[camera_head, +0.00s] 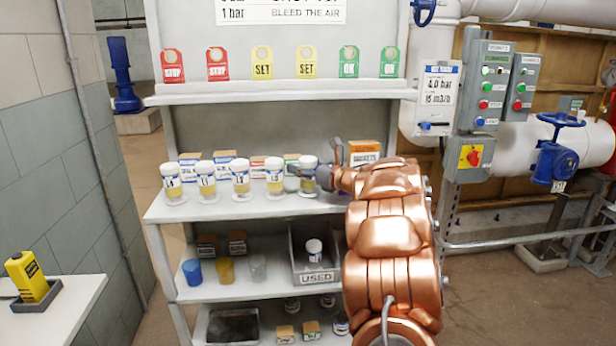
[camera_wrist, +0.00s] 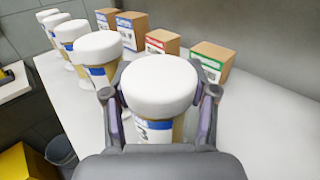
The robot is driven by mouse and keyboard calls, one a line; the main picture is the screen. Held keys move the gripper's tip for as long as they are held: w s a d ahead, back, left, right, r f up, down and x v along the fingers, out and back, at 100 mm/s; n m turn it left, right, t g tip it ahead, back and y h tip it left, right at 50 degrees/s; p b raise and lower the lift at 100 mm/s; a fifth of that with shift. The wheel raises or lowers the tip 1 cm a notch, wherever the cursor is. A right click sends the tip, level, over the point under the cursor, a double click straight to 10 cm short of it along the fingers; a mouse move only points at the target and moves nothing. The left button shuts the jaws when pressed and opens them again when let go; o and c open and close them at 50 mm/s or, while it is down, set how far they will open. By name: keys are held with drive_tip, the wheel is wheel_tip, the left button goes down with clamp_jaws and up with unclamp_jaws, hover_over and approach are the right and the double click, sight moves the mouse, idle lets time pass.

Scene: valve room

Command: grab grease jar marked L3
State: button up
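A row of grease jars with white lids and yellowish bodies stands on the middle shelf (camera_head: 330,207). The rightmost jar (camera_head: 308,171) is at my gripper (camera_head: 318,176). In the wrist view this jar (camera_wrist: 160,82) stands upright between my two fingers (camera_wrist: 160,108), one on each side. Whether the pads press on it is unclear. Its label is mostly hidden, and I cannot read its mark. The other jars (camera_head: 274,178), (camera_head: 240,180), (camera_head: 206,182), (camera_head: 170,184) stand to its left, with small labels too blurred to read surely.
Small boxes (camera_wrist: 212,60) stand behind the jars. A grey bin marked USED (camera_head: 315,279), holding a jar (camera_head: 314,250), and coloured cups (camera_head: 226,270) are on the shelf below. Tags hang above. An electric panel (camera_head: 483,100) and pipes are at the right.

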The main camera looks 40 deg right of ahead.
clamp_jaws()
idle(0.5)
